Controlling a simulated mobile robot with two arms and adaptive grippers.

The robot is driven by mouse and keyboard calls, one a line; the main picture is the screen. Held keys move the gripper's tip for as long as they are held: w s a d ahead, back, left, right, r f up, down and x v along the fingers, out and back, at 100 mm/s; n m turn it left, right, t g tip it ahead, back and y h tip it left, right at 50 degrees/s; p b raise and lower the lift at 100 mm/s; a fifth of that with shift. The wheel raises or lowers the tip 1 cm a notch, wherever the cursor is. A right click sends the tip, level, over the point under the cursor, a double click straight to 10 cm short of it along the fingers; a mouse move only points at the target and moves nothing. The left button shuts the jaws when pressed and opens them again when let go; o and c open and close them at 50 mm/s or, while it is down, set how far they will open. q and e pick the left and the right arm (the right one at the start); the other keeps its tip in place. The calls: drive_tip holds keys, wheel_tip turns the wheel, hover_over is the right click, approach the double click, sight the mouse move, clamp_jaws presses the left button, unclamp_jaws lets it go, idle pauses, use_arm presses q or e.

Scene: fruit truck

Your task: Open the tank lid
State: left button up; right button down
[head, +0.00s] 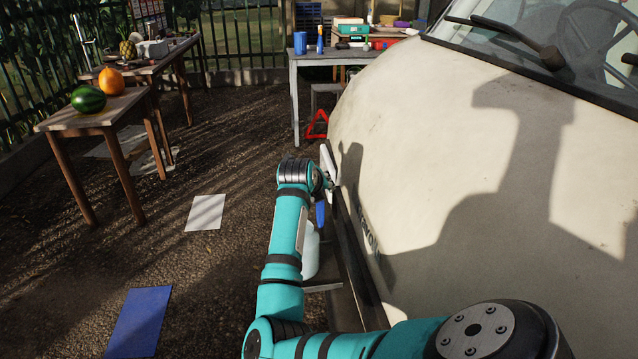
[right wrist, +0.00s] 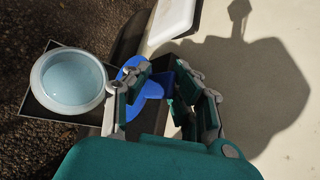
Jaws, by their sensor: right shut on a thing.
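A blue piece with a flat rounded part and a raised grip (right wrist: 148,88), which looks like the tank lid, is between the fingers of my right gripper (right wrist: 164,82) in the right wrist view. The fingers are shut on its grip. Blue also shows beside my arm in the head view (head: 320,213). A round white vessel (right wrist: 42,98) with a pale blue inside sits left of the blue piece; its white side is partly behind my arm in the head view (head: 311,252). My right gripper is mostly hidden in the head view. My left gripper is not in view.
The cream truck (head: 440,130) fills the right side, close to my arm. A white panel (head: 328,166) is at its front edge. A wooden table (head: 105,112) with fruit stands left; a grey table (head: 300,62) stands behind. The ground between is mostly open.

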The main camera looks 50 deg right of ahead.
drive_tip(key=c, duration=1.6)
unclamp_jaws()
drive_tip(key=shift+s+d+f, duration=0.15)
drive_tip(key=shift+s+d, duration=0.05)
drive_tip(key=shift+s, duration=0.1)
drive_tip(key=shift+c, duration=0.2)
drive_tip(key=shift+d+f, duration=0.1)
drive_tip(key=shift+d, duration=0.05)
drive_tip(key=shift+c, duration=0.4)
drive_tip(key=shift+a, duration=0.35)
drive_tip(key=v, duration=1.1)
drive_tip(key=shift+s+r, duration=0.15)
drive_tip(key=shift+r, duration=0.35)
